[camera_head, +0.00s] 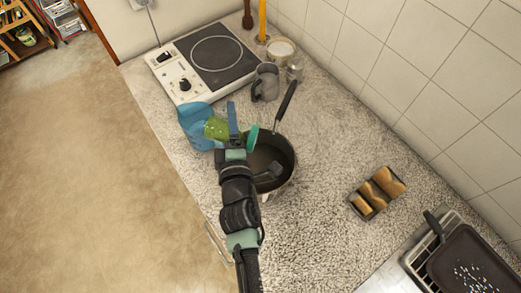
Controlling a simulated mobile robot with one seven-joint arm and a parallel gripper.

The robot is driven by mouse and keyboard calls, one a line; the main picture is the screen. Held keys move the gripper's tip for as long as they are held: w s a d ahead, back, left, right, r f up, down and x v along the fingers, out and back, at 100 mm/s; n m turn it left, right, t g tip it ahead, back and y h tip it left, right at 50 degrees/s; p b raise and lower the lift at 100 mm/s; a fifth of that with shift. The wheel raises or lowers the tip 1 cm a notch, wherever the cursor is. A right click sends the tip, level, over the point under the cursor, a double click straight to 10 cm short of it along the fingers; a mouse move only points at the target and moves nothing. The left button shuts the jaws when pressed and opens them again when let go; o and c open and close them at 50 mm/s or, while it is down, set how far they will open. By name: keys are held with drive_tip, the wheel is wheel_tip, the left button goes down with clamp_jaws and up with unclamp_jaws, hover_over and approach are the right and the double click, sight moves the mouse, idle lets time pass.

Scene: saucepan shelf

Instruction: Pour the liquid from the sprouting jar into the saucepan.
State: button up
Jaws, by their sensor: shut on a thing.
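The sprouting jar (215,128) looks green and lies tipped nearly on its side, with its teal rim (252,139) toward the right. My gripper (234,126) is shut on the jar around its middle. The dark saucepan (275,153) stands on the speckled counter, its long black handle (286,101) pointing up and to the right. The jar's rim is at the saucepan's upper left edge, seemingly above it; the height between them cannot be told. My arm covers the saucepan's left part. No stream of liquid can be made out.
A blue pitcher (193,117) stands just left of the jar. A grey mug (266,82) and a hot plate (212,55) are behind. A bread tray (365,206) is at right, a dark pan (472,268) at lower right. The counter (335,150) between saucepan and wall is clear.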

drive_tip(key=shift+s+d+r+m+t+b, duration=0.1)
drive_tip(key=shift+d+r+m+t+b, duration=0.25)
drive_tip(key=shift+r+m+t, duration=0.45)
idle(1.0)
drive_tip(key=shift+s+d+r+m+y+b, duration=0.15)
drive_tip(key=shift+d+r+m+b, duration=0.2)
drive_tip(key=shift+m, duration=0.35)
drive_tip(key=shift+d+r+m+y+b, duration=0.1)
drive_tip(key=shift+d+m+y+b, duration=0.1)
drive_tip(key=shift+m+b, duration=0.35)
idle(0.9)
drive_tip(key=shift+p, duration=0.35)
idle(0.5)
